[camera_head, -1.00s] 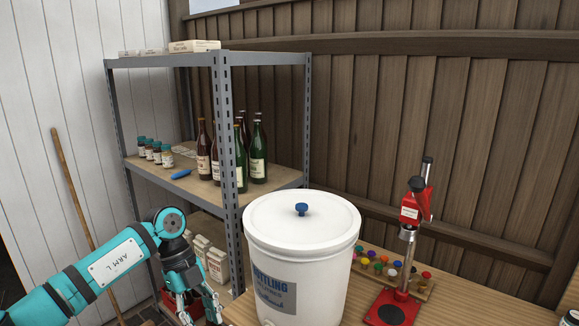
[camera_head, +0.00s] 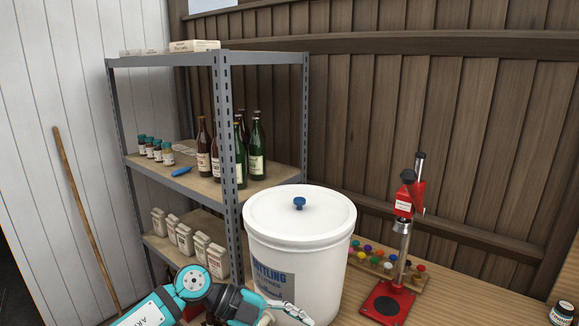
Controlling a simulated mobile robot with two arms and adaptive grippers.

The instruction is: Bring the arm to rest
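My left arm comes in at the bottom, teal and grey, low in front of the shelf and the white bucket. My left gripper (camera_head: 290,314) is at the bottom edge, in front of the lower part of the bucket. It is seen side-on and partly cut off, so I cannot tell whether its fingers are open or shut, or whether it holds anything.
The lidded white bucket (camera_head: 325,262) stands on a wooden table (camera_head: 470,300), with a red capper (camera_head: 388,300) and colored caps (camera_head: 388,266) to its right. A metal shelf (camera_head: 228,130) holds bottles, jars and cartons.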

